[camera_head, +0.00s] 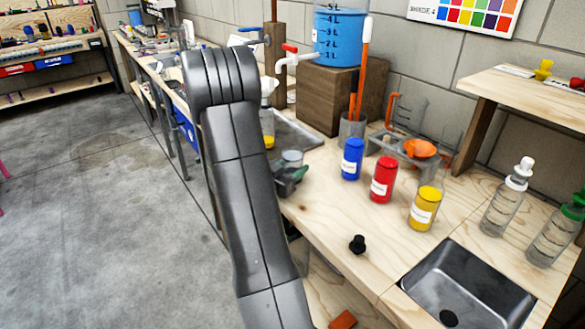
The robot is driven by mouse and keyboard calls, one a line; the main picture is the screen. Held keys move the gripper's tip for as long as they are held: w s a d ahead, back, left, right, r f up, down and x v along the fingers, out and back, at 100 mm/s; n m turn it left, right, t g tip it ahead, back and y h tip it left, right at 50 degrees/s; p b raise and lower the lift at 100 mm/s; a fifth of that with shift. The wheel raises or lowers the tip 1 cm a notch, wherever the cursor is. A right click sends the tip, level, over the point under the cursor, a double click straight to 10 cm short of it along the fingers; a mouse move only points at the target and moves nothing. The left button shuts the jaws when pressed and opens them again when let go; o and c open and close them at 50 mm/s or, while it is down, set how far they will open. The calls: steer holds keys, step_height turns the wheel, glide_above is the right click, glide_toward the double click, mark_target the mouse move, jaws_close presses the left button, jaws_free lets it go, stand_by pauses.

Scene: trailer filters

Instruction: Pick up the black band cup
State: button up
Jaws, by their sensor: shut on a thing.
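A small clear cup (292,158) shows just right of my grey arm, near the front edge of the wooden bench. My gripper (290,178) is the dark shape at the cup's lower part, partly hidden behind my arm. It is shut on the cup. The cup's band cannot be made out clearly, and its lower part is covered. I cannot tell whether the cup touches the bench.
Blue (352,158), red (383,179) and yellow (425,208) jars stand right of the cup. A black knob-like piece (357,244) lies nearer, beside a sink (470,285). A wooden block (340,95) bears a blue-filled tank (338,38). The floor at left is clear.

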steer(key=shift+r, duration=0.15)
step_height(320, 180, up, 10)
steer(key=p, duration=0.1)
steer(key=shift+p, duration=0.4)
stand_by(0.8)
steer(key=shift+s, duration=0.1)
